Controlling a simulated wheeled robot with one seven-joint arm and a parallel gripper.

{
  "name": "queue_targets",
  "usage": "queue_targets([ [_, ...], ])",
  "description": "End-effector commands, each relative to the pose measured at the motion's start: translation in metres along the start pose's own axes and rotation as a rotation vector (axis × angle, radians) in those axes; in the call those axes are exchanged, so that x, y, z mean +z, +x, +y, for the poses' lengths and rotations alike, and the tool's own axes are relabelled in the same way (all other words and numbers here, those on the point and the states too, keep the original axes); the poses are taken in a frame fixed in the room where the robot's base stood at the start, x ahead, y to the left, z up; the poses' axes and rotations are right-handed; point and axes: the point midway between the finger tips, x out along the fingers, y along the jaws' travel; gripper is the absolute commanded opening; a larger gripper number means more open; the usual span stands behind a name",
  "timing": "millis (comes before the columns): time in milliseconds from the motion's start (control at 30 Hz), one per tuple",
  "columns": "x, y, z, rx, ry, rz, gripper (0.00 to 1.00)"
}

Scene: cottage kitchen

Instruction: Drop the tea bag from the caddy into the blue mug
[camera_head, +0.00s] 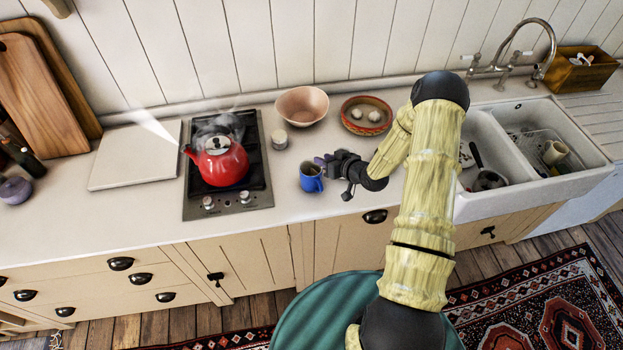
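The blue mug (311,181) stands upright on the counter, right of the hob. My gripper (322,163) is just right of the mug and by its rim, reaching in from the right. Its fingers are small and dark here, so I cannot tell whether they are open or shut, or touching the mug. I cannot make out a tea bag. A small pale round container (279,140) stands behind the mug; I cannot tell whether it is the caddy. The mug's inside is mostly hidden.
A steaming red kettle (222,164) sits on the black hob (255,172) left of the mug. A pink bowl (302,104) and a terracotta bowl (366,116) stand behind. The white sink (583,160) is at right. The front counter strip is clear.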

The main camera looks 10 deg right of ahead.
Motion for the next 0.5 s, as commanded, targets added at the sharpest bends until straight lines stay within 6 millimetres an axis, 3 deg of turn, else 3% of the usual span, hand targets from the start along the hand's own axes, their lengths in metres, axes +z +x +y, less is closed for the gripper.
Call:
queue_targets([
  [167,0.002,-0.021,0.002,0.002,-0.001,0.001,0.27],
  [500,0.003,-0.083,0.002,0.004,-0.001,0.001,0.27],
])
